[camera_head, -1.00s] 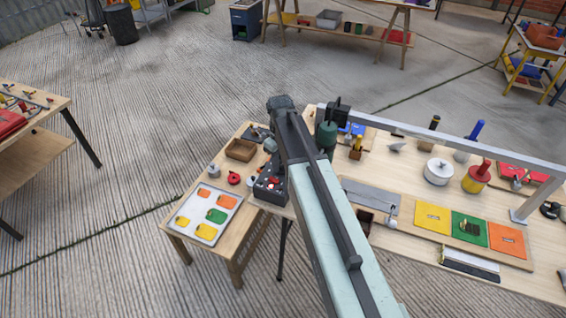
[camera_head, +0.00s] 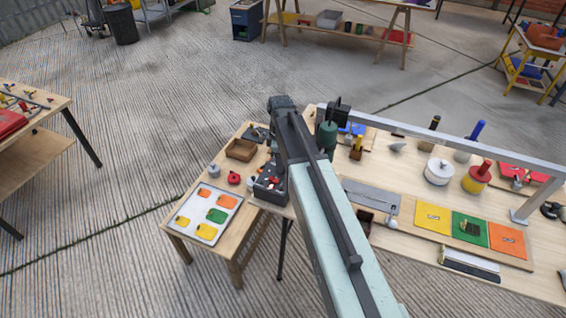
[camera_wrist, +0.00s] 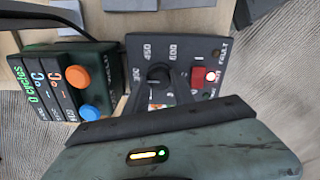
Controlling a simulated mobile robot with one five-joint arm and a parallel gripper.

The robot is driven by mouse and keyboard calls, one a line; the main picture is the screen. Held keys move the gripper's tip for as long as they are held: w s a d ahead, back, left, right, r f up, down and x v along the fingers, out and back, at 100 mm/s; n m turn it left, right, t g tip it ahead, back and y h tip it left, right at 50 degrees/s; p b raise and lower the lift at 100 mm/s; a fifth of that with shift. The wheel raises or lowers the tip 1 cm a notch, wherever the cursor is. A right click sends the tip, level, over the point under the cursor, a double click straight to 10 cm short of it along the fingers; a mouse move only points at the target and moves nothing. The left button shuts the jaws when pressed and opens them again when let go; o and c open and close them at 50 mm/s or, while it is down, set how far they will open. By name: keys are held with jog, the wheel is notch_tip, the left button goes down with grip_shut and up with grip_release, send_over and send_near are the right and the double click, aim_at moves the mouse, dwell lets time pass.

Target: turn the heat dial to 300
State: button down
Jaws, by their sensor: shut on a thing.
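The heat dial (camera_wrist: 158,72) is a round black knob on a dark grey control box (camera_wrist: 196,45), which has white numbers around the knob. 450 and 600 read along the top of the knob, and what looks like 300 is at its left. My gripper (camera_wrist: 160,84) is shut on the dial, and its fingers cover the knob's lower side. I cannot tell which number the dial points to. The box also shows in the head view (camera_head: 268,190), at the inner end of the small wooden table. There my arm hides the gripper and dial.
In the wrist view, a dark green box (camera_wrist: 84,62) with orange and blue buttons stands close left of the control box. A red switch (camera_wrist: 198,76) and a lit red lamp sit right of the dial. A white tray (camera_head: 203,236) with coloured pieces lies on the small table.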

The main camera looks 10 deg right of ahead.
jog(key=shift+s, duration=0.15)
jog(key=c, duration=1.1)
grip_release()
jog(key=shift+o, duration=0.2)
notch_tip(320, 180, up, 8)
jog(key=p, duration=0.8)
jog(key=shift+f, duration=0.1)
